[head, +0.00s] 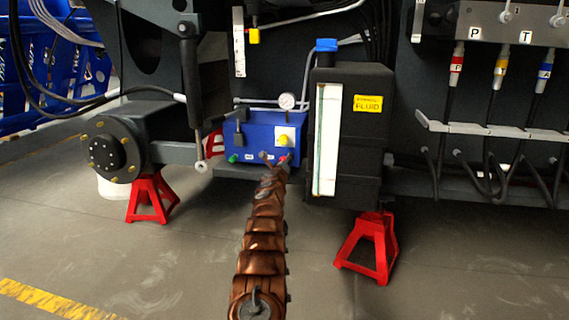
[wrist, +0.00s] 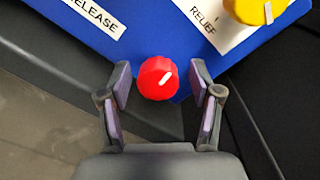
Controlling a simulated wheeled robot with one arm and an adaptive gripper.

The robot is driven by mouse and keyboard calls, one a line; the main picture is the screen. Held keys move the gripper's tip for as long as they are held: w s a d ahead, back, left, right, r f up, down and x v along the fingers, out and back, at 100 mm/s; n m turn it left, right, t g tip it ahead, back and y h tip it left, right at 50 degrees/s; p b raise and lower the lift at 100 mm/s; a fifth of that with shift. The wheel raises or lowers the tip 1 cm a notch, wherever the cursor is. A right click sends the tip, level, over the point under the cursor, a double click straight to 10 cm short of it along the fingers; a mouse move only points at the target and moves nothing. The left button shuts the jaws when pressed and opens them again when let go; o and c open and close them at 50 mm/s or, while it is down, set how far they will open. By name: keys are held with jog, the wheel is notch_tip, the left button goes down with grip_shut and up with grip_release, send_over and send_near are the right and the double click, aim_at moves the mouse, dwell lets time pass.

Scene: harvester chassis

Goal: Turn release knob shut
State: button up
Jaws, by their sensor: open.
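The red release knob (wrist: 158,78) sits at the edge of the blue box, with a white pointer mark on its face angled to the upper right. My gripper (wrist: 160,84) is open, with one finger on each side of the knob and gaps visible on both sides. In the head view, the blue box (head: 255,130) stands on the chassis. The red knob (head: 283,160) shows small there at the end of my arm, and my fingers are too small to make out clearly.
A yellow relief knob (wrist: 256,10) is at the upper right, beside white labels. In the head view, a black fluid tank (head: 360,130) stands close right of the blue box. A gauge (head: 287,101) sits on top. Red stands (head: 370,245) are below.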

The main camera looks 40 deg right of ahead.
jog(key=shift+a, duration=0.2)
jog(key=shift+a, duration=0.15)
jog(key=v, duration=0.7)
dwell(0.9)
jog(key=shift+s, duration=0.1)
